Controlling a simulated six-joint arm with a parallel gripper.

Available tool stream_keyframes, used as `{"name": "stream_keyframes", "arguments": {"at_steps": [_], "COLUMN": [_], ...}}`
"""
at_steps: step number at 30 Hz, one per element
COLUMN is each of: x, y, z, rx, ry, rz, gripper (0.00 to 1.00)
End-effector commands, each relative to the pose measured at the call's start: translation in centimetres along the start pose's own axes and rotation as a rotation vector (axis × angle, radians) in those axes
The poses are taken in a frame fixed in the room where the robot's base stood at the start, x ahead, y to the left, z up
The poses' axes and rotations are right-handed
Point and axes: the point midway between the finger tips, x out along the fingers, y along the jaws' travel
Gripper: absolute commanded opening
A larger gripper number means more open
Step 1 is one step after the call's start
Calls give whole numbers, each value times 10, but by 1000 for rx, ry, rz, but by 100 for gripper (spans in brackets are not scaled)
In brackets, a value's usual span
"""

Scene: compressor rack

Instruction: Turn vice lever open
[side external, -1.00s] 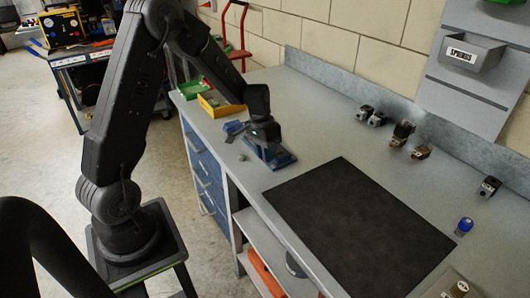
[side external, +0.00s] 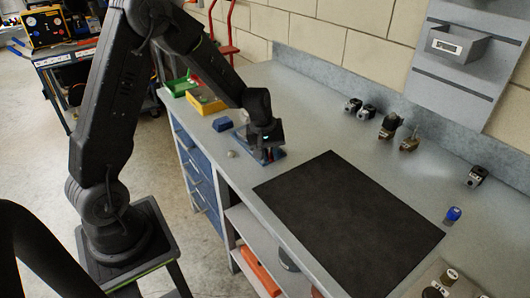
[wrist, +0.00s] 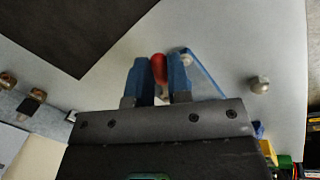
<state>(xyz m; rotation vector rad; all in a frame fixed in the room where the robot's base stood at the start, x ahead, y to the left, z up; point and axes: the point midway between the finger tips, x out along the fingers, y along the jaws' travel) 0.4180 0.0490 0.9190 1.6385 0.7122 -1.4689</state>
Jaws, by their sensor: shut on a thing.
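In the wrist view, the two blue fingers of my gripper (wrist: 159,82) are closed on a red lever (wrist: 159,66), whose rounded end shows between the fingertips. Part of the blue vice base (wrist: 207,76) shows just right of the fingers, with a small pale round part on it. In the side external view, my gripper (side external: 263,140) is low over the vice (side external: 274,156) near the bench's front edge. My wrist covers most of the vice there, so its jaws and the lever are hidden.
A dark mat (side external: 345,220) lies right of the vice. A silver knob-like part (wrist: 259,84) sits near the vice. A blue block (side external: 222,124) and a yellow bin (side external: 207,101) stand to its left. Several small fittings line the back wall.

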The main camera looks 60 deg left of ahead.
Motion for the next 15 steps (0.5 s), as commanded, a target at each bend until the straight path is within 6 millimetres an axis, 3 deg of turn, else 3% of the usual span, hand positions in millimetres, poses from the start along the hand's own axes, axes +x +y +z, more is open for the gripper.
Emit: {"name": "stream_keyframes", "arguments": {"at_steps": [15], "x": [4], "y": [23], "z": [-4], "rx": [-412], "ry": [84], "rz": [3], "gripper": [0]}}
